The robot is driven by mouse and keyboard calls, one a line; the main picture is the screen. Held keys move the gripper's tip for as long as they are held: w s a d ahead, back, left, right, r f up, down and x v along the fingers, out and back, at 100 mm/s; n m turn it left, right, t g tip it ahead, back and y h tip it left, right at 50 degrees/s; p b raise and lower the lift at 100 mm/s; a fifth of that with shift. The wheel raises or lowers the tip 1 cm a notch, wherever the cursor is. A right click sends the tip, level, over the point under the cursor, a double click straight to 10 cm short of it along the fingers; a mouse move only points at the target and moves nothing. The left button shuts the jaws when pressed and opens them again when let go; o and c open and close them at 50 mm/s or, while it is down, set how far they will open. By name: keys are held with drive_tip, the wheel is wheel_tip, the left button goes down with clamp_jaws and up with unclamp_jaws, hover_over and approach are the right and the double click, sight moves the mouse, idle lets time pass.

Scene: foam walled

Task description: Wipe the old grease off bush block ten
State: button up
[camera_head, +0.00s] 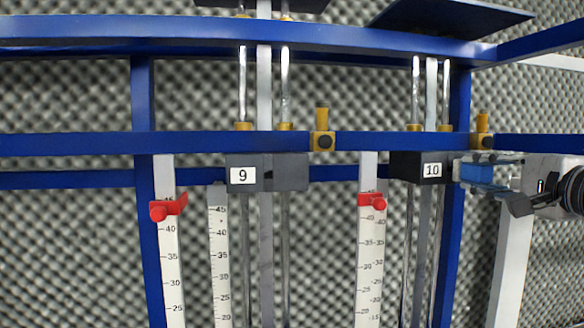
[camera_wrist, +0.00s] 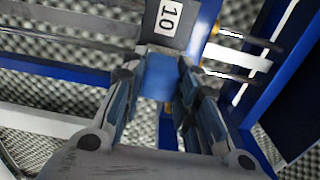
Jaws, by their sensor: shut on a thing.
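Bush block ten (camera_head: 404,167) is a dark block with a white "10" label, on vertical rods under the blue crossbar, right of centre in the head view. It also shows at the top of the wrist view (camera_wrist: 150,32). My gripper (camera_head: 466,170) comes in from the right, level with the block. In the wrist view my fingers (camera_wrist: 158,78) are shut on a blue pad (camera_wrist: 160,75). The pad's far end is at the block's near side and looks in contact or very close. I cannot make out any grease on the block.
Block nine (camera_head: 290,174) hangs to the left on its own rods. Two white scales with red sliders (camera_head: 372,201) stand in front. Yellow knobs (camera_head: 322,135) sit on the blue crossbar (camera_head: 200,143). A blue upright (camera_head: 457,110) stands beside block ten. Grey foam covers the wall behind.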

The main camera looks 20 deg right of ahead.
drive_tip(key=shift+w+d, duration=0.1)
drive_tip(key=shift+w, duration=0.85)
idle(0.5)
drive_tip(key=shift+d, duration=0.1)
drive_tip(key=shift+s+d+f+b, duration=0.15)
drive_tip(key=shift+d+b, duration=0.4)
drive_tip(key=shift+d, duration=1.3)
drive_tip(key=shift+w+a+r+b, duration=0.1)
drive_tip(key=shift+a+b, duration=0.4)
drive_tip(key=shift+a, duration=0.55)
drive_tip(key=shift+w+a+r+b, duration=0.1)
drive_tip(key=shift+a+b, duration=0.4)
drive_tip(key=shift+a, duration=0.5)
drive_tip(key=shift+s+d, duration=0.1)
drive_tip(key=shift+s, duration=0.05)
drive_tip(key=shift+s+f+b, duration=0.15)
drive_tip(key=shift+s+b, duration=0.25)
drive_tip(key=shift+s, duration=0.2)
drive_tip(key=shift+s+a+b, duration=0.2)
drive_tip(key=shift+s+b, duration=0.1)
drive_tip(key=shift+s, duration=0.8)
drive_tip(key=shift+s+a+b, duration=0.15)
drive_tip(key=shift+s+b, duration=0.15)
drive_tip(key=shift+s, duration=0.8)
